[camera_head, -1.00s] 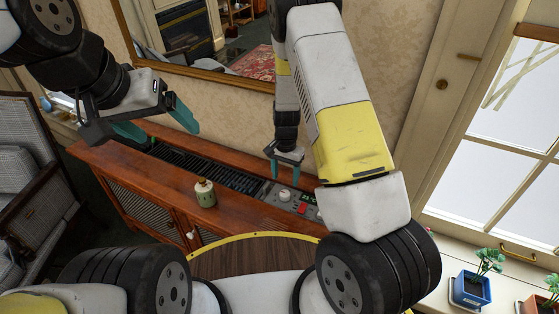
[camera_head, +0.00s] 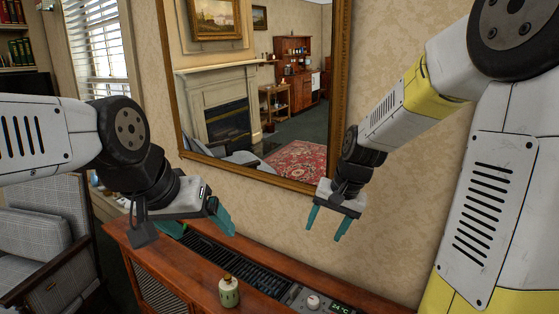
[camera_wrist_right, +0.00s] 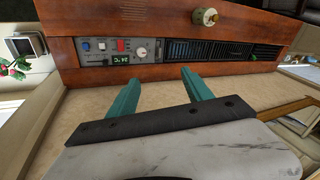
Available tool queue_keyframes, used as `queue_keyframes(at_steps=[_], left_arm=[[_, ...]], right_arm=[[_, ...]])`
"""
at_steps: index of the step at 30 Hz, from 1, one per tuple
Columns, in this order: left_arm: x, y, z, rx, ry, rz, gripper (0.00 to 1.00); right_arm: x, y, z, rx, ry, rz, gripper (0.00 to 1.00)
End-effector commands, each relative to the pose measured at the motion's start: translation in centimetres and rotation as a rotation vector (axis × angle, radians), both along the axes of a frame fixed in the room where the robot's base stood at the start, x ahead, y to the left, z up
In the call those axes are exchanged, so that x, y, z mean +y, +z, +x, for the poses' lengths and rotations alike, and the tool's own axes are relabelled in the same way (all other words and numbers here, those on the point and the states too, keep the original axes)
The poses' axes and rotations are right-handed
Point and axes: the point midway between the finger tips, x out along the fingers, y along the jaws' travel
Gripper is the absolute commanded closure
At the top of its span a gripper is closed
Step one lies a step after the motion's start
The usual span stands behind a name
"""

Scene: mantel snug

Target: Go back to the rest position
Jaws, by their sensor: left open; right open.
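My left gripper (camera_head: 203,224) is open and empty, held above the left part of the wooden radiator cabinet (camera_head: 290,283). Its teal fingers point down and right. My right gripper (camera_head: 327,226) is open and empty, its two teal fingers spread and pointing down, in front of the wallpapered wall and above the cabinet's control panel. In the right wrist view both fingers (camera_wrist_right: 161,85) show apart with nothing between them. The cabinet's wooden edge (camera_wrist_right: 170,72) lies beyond them there.
A green-and-cream bottle (camera_head: 229,292) stands on the cabinet near a dark grille and a control panel (camera_wrist_right: 116,48) with a lit display. A large framed mirror (camera_head: 259,179) hangs on the wall behind. A grey chequered armchair (camera_head: 40,240) stands at left.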

Motion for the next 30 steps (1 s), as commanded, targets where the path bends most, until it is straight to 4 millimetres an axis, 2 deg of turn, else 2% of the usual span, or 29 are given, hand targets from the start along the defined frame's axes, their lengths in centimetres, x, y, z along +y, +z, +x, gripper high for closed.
queue_keyframes(at_steps=[1,6,9,15,21,30], left_arm=[[0.0,0.0,0.0,0.0,0.0,0.0,0.16],[0.0,0.0,0.0,0.0,0.0,0.0,0.16],[0.0,0.0,0.0,0.0,0.0,0.0,0.16],[0.0,0.0,0.0,0.0,0.0,0.0,0.16],[0.0,0.0,0.0,0.0,0.0,0.0,0.16],[0.0,0.0,0.0,0.0,0.0,0.0,0.16]], right_arm=[[-0.3,1.9,-1.2,-0.038,0.023,0.003,0.41],[-1.0,6.4,-5.7,-0.142,0.111,-0.016,0.41],[-1.5,8.4,-8.5,-0.204,0.16,-0.04,0.41],[-2.3,10.6,-13.4,-0.304,0.238,-0.105,0.41],[-2.7,11.1,-15.7,-0.352,0.276,-0.147,0.41],[-2.7,11.1,-16.0,-0.356,0.281,-0.153,0.41]])
